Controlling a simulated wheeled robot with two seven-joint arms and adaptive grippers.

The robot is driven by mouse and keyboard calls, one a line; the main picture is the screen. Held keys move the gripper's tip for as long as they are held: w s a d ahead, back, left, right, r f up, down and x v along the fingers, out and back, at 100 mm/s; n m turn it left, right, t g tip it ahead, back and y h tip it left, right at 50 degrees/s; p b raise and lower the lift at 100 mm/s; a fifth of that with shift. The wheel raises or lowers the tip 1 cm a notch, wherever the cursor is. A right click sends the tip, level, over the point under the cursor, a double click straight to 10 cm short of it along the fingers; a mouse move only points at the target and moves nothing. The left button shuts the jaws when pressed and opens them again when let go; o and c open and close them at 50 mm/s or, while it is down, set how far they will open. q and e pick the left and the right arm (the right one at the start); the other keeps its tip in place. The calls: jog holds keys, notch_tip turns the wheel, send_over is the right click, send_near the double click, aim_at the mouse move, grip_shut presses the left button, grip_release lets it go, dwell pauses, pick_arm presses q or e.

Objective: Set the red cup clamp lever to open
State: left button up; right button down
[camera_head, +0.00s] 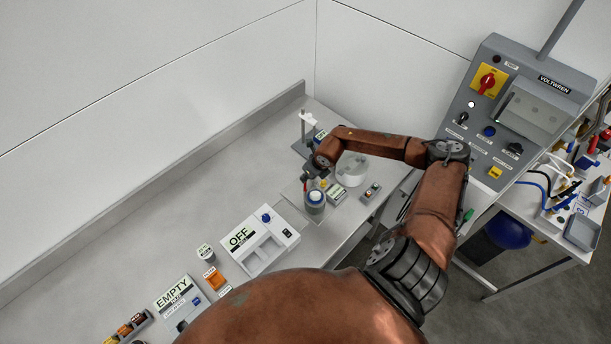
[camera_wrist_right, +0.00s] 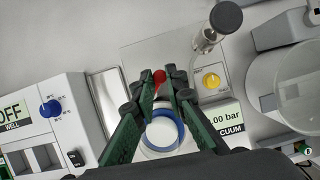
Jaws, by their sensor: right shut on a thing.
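The red cup clamp lever (camera_wrist_right: 160,77) shows as a small red knob in the right wrist view, between the fingertips. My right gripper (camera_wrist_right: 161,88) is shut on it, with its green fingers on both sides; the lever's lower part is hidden. A cup with a blue ring and white top (camera_wrist_right: 163,132) lies below the fingers in that view. In the head view the cup (camera_head: 315,201) stands on the bench, just below my right gripper (camera_head: 307,182); the lever is too small to make out there. My left gripper is not in view.
A vacuum readout (camera_wrist_right: 226,118) and yellow knob (camera_wrist_right: 211,81) sit right of the fingers. A clear round vessel (camera_wrist_right: 288,85) stands farther right. A white OFF unit (camera_head: 259,240) is to the left, and a grey control panel (camera_head: 515,105) stands at the right.

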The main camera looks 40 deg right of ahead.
jog(key=shift+s+d+m+g+h+b, duration=0.15)
jog(key=shift+s+m+h+b, duration=0.3)
jog(key=shift+m+b, duration=0.75)
jog(key=shift+s+m+g+h+b, duration=0.15)
jog(key=shift+m+h+b, duration=0.5)
jog(key=shift+m, duration=0.95)
jog(key=shift+s+d+m+g+h+b, duration=0.1)
jog(key=shift+s+m+g+h+b, duration=0.3)
jog(key=shift+m+b, duration=0.8)
jog(key=shift+w+m, duration=0.15)
jog(key=shift+m, duration=0.15)
jog(key=c, duration=1.9)
grip_release()
jog(key=shift+c, duration=0.2)
